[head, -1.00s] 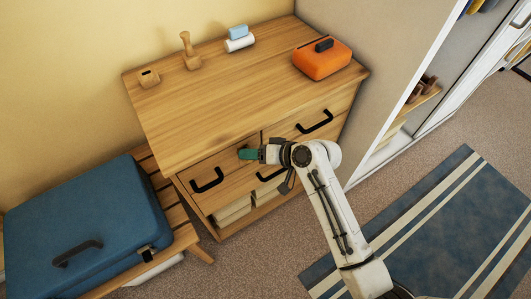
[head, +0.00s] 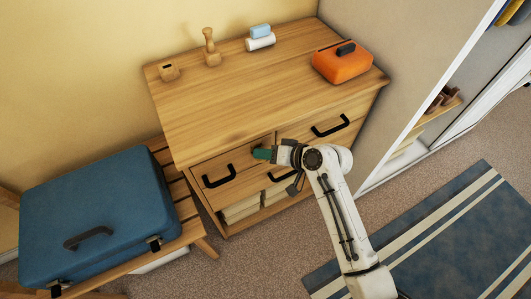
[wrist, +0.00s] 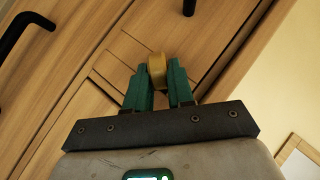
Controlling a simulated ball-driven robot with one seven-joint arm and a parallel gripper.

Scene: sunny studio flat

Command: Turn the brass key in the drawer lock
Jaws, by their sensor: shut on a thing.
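The brass key (wrist: 157,68) shows in the wrist view as a rounded yellow-brown bow between the green fingertips. My gripper (wrist: 157,82) is shut on it, with a finger at each side. The key's shaft and the lock are hidden behind the bow and the fingers. In the head view my gripper (head: 262,153) is at the front of the wooden drawer unit (head: 225,105), by the upper drawers and right of the left black handle (head: 219,176). The key cannot be made out there.
An orange case (head: 341,65), a wooden pestle-like piece (head: 210,50), a small slotted wooden block (head: 168,72) and a blue-and-white stack (head: 260,38) stand on top. A blue suitcase (head: 100,215) lies on a slatted bench at left. A striped rug (head: 430,240) lies at right.

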